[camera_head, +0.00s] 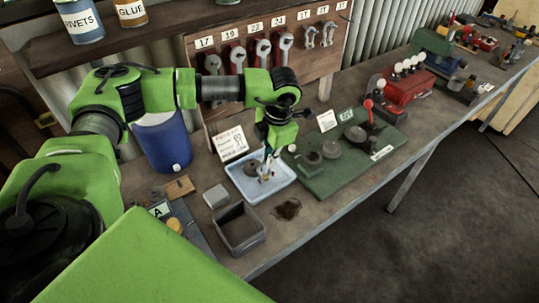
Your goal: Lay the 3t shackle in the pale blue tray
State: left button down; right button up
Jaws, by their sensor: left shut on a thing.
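The pale blue tray (286,181) lies on the bench in the middle of the view. My left gripper (266,172) points down over the tray. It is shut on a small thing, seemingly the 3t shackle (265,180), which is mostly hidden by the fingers. I cannot tell whether the shackle touches the tray floor. Two more shackles (328,34) hang on the wooden board, and the rightmost labelled place looks empty. My right gripper is not in view.
A green board (330,183) with round parts stands close right of the tray. A grey open box (240,228) and a dark stain (287,209) lie in front. A blue container (163,142) and a white card (230,143) stand behind left.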

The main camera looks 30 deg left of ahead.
pick_arm(q)
jog(key=shift+f+b, duration=0.65)
jog(key=c, duration=2.2)
grip_release()
jog(key=shift+r, duration=0.1)
jog(key=shift+r+p, duration=0.65)
jog(key=shift+p, duration=0.05)
jog(key=shift+r, duration=0.25)
jog(key=shift+s+d+r+b, duration=0.1)
jog(key=shift+d+r+b, duration=0.2)
jog(key=shift+r+b, duration=1.05)
jog(key=shift+s+d+r+b, duration=0.1)
jog(key=shift+d+r+b, duration=0.2)
jog(key=shift+r, duration=2.1)
jog(key=shift+s+d+r+b, duration=0.1)
jog(key=shift+d+r+b, duration=0.45)
jog(key=shift+r, duration=1.35)
jog(key=shift+a, duration=0.2)
